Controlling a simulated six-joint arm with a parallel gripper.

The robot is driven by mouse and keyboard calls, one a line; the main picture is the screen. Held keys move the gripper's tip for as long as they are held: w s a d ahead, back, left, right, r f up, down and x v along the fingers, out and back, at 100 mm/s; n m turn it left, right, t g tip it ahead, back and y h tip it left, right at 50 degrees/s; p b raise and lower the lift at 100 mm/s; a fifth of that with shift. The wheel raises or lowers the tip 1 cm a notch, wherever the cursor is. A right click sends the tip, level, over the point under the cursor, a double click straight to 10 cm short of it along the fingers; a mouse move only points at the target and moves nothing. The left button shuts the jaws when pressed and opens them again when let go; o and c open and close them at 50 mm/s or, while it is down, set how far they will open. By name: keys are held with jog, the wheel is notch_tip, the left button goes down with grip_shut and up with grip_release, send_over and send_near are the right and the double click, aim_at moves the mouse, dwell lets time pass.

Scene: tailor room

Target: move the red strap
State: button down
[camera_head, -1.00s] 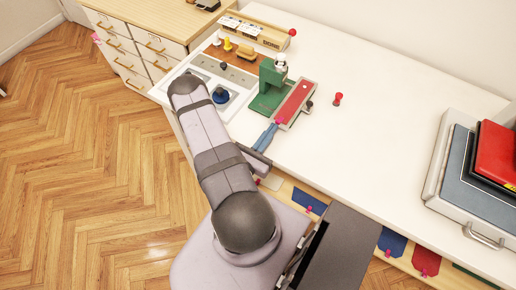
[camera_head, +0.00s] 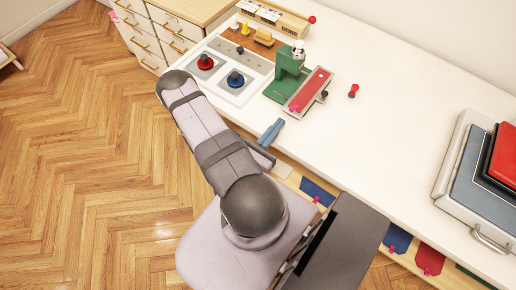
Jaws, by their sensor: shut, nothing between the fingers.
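A long red strip (camera_head: 311,87), which looks like the red strap, lies in a narrow metal-edged holder in front of the green press (camera_head: 287,75) on the white table. A pink knob (camera_head: 293,108) sits at its near end. My gripper (camera_head: 278,123), with blue fingers, is shut and empty. It is just short of the strip's near end, with a small gap between them in the picture. My arm hides part of the table's front edge.
A panel with a red knob (camera_head: 205,62) and a blue knob (camera_head: 235,79) is left of the press. A small red peg (camera_head: 353,91) stands to the right. A case (camera_head: 466,180) with stacked items is at far right. The table's middle is clear.

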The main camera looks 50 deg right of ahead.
jog(key=shift+w+a+f+b, duration=0.15)
jog(key=shift+a+b, duration=0.3)
jog(key=shift+a, duration=0.5)
jog(key=a+b, duration=0.3)
jog(key=a, duration=0.5)
jog(key=shift+a, duration=0.2)
jog(key=shift+s, duration=0.2)
